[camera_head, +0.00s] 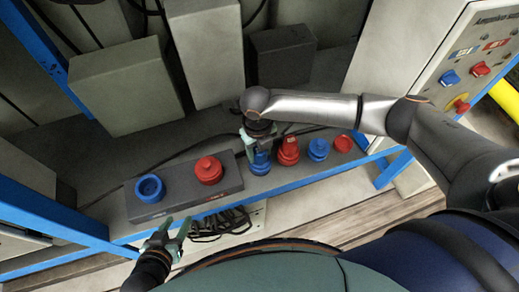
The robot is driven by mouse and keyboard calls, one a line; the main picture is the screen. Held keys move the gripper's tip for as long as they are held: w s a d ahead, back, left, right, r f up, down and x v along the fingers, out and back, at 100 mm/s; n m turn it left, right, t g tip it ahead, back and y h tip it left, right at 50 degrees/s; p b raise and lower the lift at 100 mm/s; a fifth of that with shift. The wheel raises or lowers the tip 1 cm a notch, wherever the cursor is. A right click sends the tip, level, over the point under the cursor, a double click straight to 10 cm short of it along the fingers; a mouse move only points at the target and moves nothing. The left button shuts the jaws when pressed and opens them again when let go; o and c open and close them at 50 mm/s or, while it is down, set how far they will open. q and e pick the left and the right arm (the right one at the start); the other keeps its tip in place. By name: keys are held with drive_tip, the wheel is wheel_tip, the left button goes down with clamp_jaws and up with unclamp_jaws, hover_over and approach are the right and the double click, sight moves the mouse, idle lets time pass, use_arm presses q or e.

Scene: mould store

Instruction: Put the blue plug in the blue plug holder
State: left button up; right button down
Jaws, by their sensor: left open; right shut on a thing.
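The blue plug holder (150,188) is a round blue socket with a dark opening, on the left part of a grey block (180,202) on the shelf. My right gripper (258,150) reaches down from above and is shut on a blue plug (261,165), just right of the block. The arm partly hides the plug's top; whether it touches the shelf I cannot tell. My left gripper (168,235) is open and empty, in front of the shelf edge, below the holder.
A red round fitting (209,170) sits on the block's right part. Right of the held plug stand a red plug (288,151), another blue one (318,149) and a smaller red one (342,144). Grey boxes (125,85) stand behind. Black cables (222,224) lie below the shelf.

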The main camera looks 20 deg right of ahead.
drive_tip(key=shift+c, duration=1.1)
unclamp_jaws()
drive_tip(key=shift+o, duration=1.1)
